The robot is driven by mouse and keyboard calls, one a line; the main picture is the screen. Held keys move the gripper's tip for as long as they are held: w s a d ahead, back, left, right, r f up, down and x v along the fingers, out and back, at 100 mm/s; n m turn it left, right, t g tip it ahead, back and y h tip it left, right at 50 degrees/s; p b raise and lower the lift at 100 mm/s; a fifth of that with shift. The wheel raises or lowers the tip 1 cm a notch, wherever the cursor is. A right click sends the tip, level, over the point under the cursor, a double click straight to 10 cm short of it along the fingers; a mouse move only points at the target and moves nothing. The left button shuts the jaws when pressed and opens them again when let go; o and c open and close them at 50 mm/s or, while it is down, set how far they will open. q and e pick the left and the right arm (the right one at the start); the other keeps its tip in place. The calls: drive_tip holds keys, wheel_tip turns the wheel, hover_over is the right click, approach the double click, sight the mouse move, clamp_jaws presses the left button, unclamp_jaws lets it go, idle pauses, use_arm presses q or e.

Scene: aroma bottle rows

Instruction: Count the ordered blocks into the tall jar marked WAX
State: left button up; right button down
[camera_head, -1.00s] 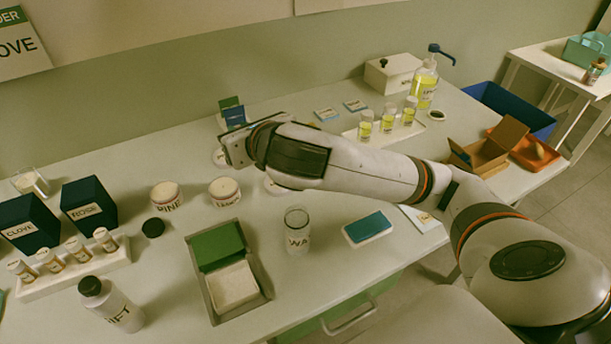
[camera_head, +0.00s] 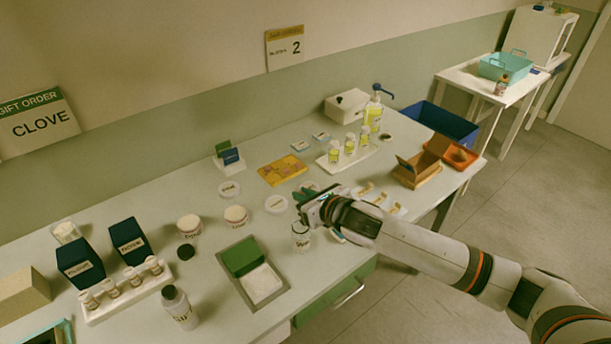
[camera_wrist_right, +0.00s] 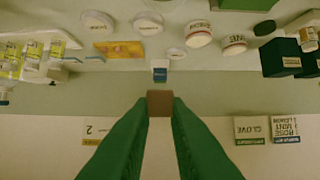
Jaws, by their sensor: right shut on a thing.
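My right gripper (camera_head: 304,196) is over the front middle of the table, close above the clear glass jar (camera_head: 300,243). The jar stands upright; its lettering is mostly unreadable now, and its top is partly hidden by the gripper. In the right wrist view, the green fingers (camera_wrist_right: 160,108) are shut on a small brown block (camera_wrist_right: 160,102). I cannot make out this block in the head view. A yellow-orange mat or tray (camera_head: 270,177) with small darker patches lies behind the gripper. A wall sign (camera_head: 285,47) reads 2. My left gripper is not in view.
Lidded tubs (camera_head: 235,216), navy boxes (camera_head: 130,241) and a vial rack (camera_head: 125,299) stand farther left. Yellow vials (camera_head: 349,144) and an open brown carton (camera_head: 415,172) are at right.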

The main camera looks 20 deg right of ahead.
use_arm(q)
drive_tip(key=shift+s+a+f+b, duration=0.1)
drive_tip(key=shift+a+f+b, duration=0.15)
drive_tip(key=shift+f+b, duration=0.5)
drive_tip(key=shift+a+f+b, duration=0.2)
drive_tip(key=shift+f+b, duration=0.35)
drive_tip(key=shift+b, duration=0.3)
use_arm(e)
wheel_tip(320, 180, down, 8)
drive_tip(key=shift+s+a, duration=0.15)
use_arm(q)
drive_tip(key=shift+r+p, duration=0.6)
use_arm(e)
drive_tip(key=shift+r, duration=0.15)
idle(0.5)
drive_tip(key=c, duration=1.3)
unclamp_jaws()
